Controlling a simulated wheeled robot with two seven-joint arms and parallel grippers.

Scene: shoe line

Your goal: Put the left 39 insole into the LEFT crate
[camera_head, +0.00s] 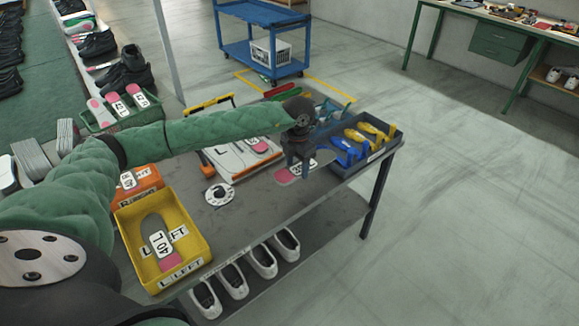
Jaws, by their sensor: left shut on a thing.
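The yellow LEFT crate (204,256) stands at the near left of the grey table, with LEFT labels on it. A grey insole (153,223) with a pink end and a white tag reading 40 L lies in it. My left gripper (300,174) points down over the right part of the table, with its fingers shut on an insole (286,176) that is grey with a pink end and a white tag. The fingers hide part of the tag, so I cannot read its number. I cannot tell whether this insole touches the table. My right gripper is not in view.
An orange crate (150,194) stands behind the yellow one, and a green crate (130,120) farther back. A white board marked L (222,155) holds another insole. A dark bin (345,172) with blue and yellow tools is at right. A white dial (219,195) lies mid-table.

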